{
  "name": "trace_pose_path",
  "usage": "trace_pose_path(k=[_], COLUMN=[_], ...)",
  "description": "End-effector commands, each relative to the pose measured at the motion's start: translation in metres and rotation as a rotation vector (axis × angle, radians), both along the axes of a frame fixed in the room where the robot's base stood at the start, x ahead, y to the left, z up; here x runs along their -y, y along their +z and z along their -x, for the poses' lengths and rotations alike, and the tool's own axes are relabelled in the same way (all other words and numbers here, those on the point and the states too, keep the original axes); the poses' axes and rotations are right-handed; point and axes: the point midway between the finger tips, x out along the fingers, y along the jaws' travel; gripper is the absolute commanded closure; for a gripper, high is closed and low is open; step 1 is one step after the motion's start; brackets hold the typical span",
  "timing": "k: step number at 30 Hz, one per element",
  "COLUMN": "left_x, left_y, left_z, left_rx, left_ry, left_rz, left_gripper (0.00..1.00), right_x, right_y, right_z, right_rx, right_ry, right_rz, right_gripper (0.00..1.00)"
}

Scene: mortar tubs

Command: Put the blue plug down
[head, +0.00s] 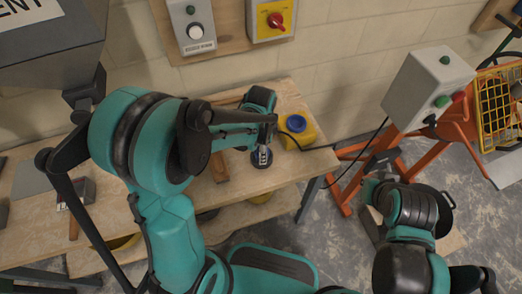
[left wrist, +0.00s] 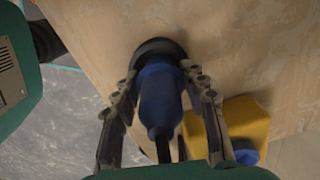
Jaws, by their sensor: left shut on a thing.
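The blue plug (left wrist: 160,95) has a dark, wide round end and a dark cable at its near end. My left gripper (left wrist: 160,82) is shut on it, with one finger on each side of the blue body. In the head view the plug's dark round end (head: 262,158) shows below my left gripper (head: 262,148), over the wooden bench (head: 290,170) near its front edge. I cannot tell whether the plug touches the bench top. My right arm is at the lower right; its fingers are not clear.
A brown wooden piece (head: 219,167) lies left. A black cable runs right to a grey control box (head: 425,85).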

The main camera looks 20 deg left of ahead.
Motion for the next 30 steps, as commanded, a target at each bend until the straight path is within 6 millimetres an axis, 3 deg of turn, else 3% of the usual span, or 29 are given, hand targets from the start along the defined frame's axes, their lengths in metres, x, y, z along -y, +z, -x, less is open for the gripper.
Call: trace_pose_path(k=[8,9,10,25,30], left_x=[0.000,0.000,0.000,0.000,0.000], left_y=[-0.007,-0.008,-0.008,-0.006,0.007], left_z=[0.001,0.001,0.001,0.000,0.000], left_rx=[-0.001,-0.001,-0.001,0.000,0.000], left_ry=[0.000,0.000,0.000,0.000,0.000], left_rz=[0.000,0.000,0.000,0.000,0.000], left_gripper=[0.89,0.46,0.38,0.37,0.37], right_x=[0.000,0.000,0.000,0.000,0.000], right_y=[-0.006,-0.006,-0.006,-0.005,0.007], right_z=[0.000,0.000,0.000,0.000,0.000], right_rx=[0.000,0.000,0.000,0.000,0.000], right_ry=[0.000,0.000,0.000,0.000,0.000], right_rz=[0.000,0.000,0.000,0.000,0.000], right_gripper=[1.00,1.00,1.00,1.00,1.00])
